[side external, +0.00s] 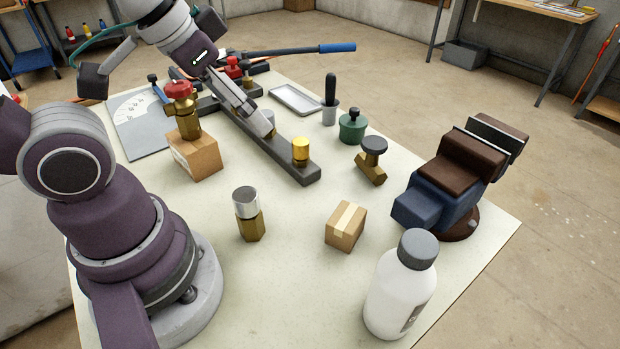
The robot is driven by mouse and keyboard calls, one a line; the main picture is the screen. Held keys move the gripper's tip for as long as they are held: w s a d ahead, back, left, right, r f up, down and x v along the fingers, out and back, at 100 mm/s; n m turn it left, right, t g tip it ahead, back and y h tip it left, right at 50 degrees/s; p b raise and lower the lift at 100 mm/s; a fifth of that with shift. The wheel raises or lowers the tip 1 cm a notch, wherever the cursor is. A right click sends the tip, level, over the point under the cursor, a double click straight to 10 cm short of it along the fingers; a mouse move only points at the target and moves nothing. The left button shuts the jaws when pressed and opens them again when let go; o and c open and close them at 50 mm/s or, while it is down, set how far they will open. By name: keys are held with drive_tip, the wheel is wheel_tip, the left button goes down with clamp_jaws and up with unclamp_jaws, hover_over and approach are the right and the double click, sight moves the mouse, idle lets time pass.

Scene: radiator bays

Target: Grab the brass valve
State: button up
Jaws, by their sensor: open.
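Several brass fittings show in the side external view. A brass valve with a red knob (186,122) stands upright on a cardboard box (195,158) left of my gripper. A brass valve with a dark round knob (371,163) lies tilted on the table, right of the dark rail. A brass hex fitting with a silver cap (249,222) stands nearer the camera. My gripper (262,124) is open and points down over the dark rail (285,165), apart from these fittings. Part of the rail is hidden behind my gripper, and I cannot tell the exact fingertip height.
A brass-yellow cap (300,150) sits on the rail's near end. A vise (450,185), white bottle (400,295), small carton (346,226) and green pot (352,128) stand to the right. A long blue-handled bar (300,50) lies behind. Table between fitting and carton is clear.

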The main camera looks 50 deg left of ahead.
drive_tip(key=shift+o, duration=0.4)
drive_tip(key=shift+o, duration=0.6)
drive_tip(key=m+g+h, duration=0.1)
drive_tip(key=m, duration=0.2)
approach(371, 143)
drive_tip(key=f, duration=0.2)
drive_tip(key=x, duration=1)
drive_tip(key=shift+w+d, duration=0.1)
drive_tip(key=shift+w, duration=0.3)
